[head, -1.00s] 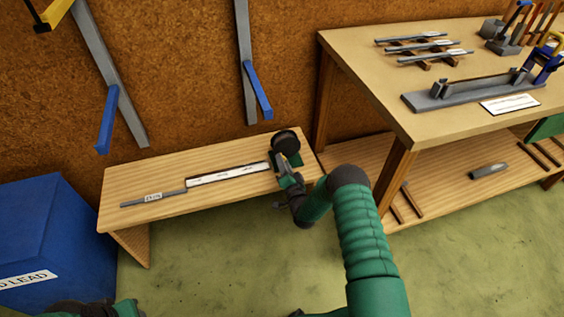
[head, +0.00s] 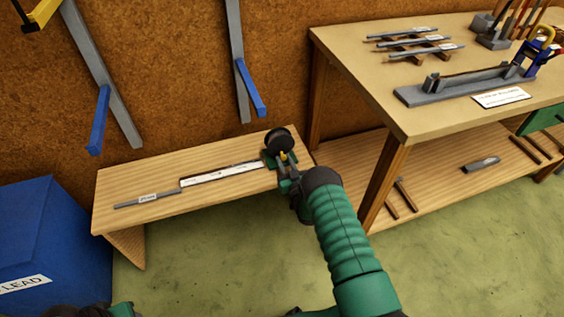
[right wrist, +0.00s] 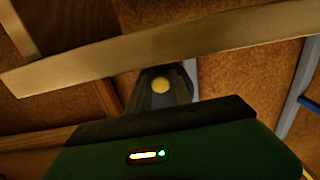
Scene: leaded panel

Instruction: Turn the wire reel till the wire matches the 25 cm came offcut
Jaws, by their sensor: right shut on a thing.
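The wire reel (head: 279,141), a black drum on a green stand, is at the right end of the low wooden bench. My right gripper (head: 285,163) is at the reel's near side, shut on its small yellow crank knob (right wrist: 160,85). A white measuring strip (head: 222,173) runs left from the reel; I cannot make out the wire on it. The grey came offcut (head: 148,199), with a white tag, lies further left, in line with the strip. My left gripper (head: 95,311) is only partly in view at the bottom left edge, and its jaws cannot be made out.
The low bench (head: 120,178) stands against a brown wall with blue-armed brackets. A blue bin (head: 45,235) marked LEAD is at the left. A taller workbench (head: 400,100) with cames and tools is at the right. The green floor in front is clear.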

